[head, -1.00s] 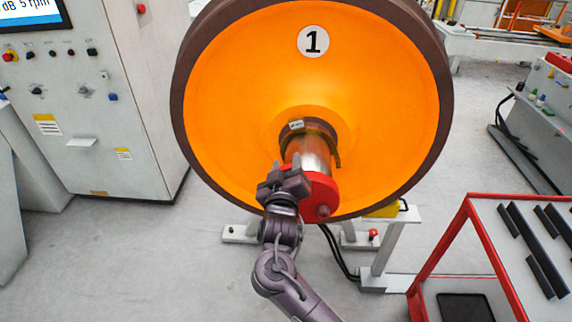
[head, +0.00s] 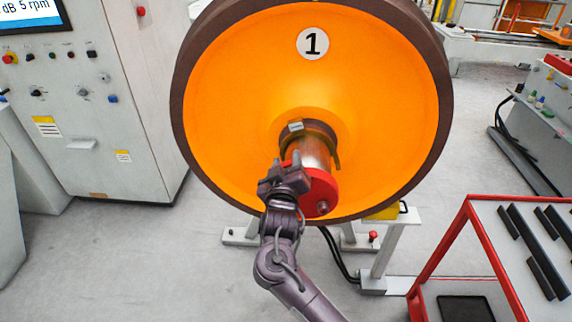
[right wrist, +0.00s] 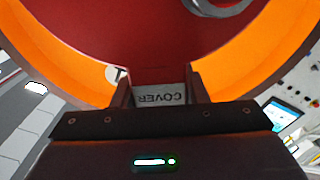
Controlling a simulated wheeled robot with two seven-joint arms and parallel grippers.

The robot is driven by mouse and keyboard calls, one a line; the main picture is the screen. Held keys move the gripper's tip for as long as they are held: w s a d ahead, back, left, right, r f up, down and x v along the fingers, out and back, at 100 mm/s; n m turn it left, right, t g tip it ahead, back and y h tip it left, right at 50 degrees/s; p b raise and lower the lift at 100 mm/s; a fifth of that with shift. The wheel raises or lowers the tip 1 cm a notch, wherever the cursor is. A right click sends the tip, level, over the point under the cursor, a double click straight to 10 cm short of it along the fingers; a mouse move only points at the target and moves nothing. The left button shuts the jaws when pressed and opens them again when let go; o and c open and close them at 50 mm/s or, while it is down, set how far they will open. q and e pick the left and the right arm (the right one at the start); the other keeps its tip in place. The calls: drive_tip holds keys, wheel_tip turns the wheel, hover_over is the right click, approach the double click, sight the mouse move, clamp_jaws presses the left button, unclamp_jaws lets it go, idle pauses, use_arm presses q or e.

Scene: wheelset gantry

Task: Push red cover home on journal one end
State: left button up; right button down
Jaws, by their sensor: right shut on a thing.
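The red cover (head: 321,188) sits at the end of the shiny metal journal (head: 312,153), in the middle of the orange wheel face (head: 240,100) marked 1. My right gripper (head: 284,178) is at the cover's left side, shut on it. In the right wrist view the red cover (right wrist: 150,45) fills the top, and a label reading COVER (right wrist: 160,97) shows between the fingers of my right gripper (right wrist: 160,92). A length of bare journal shows between cover and wheel hub. The seating behind the cover is hidden. My left gripper is not in view.
A grey control cabinet (head: 100,120) stands at the left. A red-framed cart (head: 470,225) with dark bars stands at the lower right. A white stand (head: 385,240) with a yellow block is below the wheel. Grey floor is clear at the lower left.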

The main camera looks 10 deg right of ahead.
drive_tip(key=shift+x, duration=0.8)
drive_tip(key=c, duration=0.8)
unclamp_jaws()
drive_tip(key=shift+o, duration=0.2)
drive_tip(key=shift+s+a+f, duration=0.1)
drive_tip(key=shift+s, duration=0.15)
drive_tip(key=b+v, duration=0.2)
drive_tip(key=v, duration=0.5)
drive_tip(key=shift+s, duration=0.15)
